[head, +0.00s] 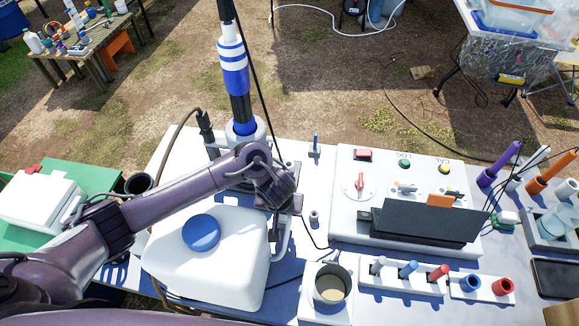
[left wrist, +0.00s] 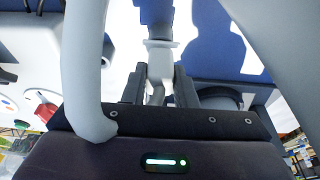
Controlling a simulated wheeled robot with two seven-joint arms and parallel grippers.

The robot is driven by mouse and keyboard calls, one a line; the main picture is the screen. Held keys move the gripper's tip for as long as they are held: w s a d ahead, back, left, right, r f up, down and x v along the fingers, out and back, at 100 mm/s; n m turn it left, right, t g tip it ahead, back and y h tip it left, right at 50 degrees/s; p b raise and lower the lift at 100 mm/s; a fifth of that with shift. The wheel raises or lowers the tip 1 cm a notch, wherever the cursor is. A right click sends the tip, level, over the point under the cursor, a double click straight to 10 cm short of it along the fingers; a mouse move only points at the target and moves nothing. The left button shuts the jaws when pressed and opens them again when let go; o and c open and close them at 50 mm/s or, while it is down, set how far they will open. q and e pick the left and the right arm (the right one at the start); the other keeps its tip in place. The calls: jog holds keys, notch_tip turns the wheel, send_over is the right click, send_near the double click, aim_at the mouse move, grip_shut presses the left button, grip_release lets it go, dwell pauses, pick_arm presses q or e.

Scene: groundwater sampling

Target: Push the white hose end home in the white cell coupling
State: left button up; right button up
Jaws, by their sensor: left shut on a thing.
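My left gripper (head: 291,204) reaches in from the left over the table, beside the white container with the blue cap. In the left wrist view its jaws (left wrist: 160,92) are shut on a white piece, the white hose end (left wrist: 160,68). A pale flange sits just beyond it, against a dark blue part; I cannot tell whether this is the coupling or how deep the end sits. The pale hose (left wrist: 87,75) loops down past the left of the jaws, and shows below the gripper in the head view (head: 283,240). My arm hides much of this area. My right gripper is not in view.
The white container (head: 225,262) stands close below my left arm. A blue-and-white column (head: 233,68) rises behind the gripper. A control box (head: 345,222) with a black panel stands to the right. A cup (head: 331,286) and a rack of coloured plugs (head: 378,284) are in front.

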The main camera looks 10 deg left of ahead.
pick_arm(q)
jog(key=shift+w+p+v, duration=0.15)
jog(key=shift+p+v, duration=0.5)
jog(key=shift+p, duration=0.1)
jog(key=shift+w+p+v, duration=0.15)
jog(key=shift+p+v, duration=0.5)
jog(key=shift+p, duration=0.1)
jog(key=shift+r, duration=0.25)
jog(key=shift+w+r, duration=0.15)
jog(key=shift+r, duration=1.85)
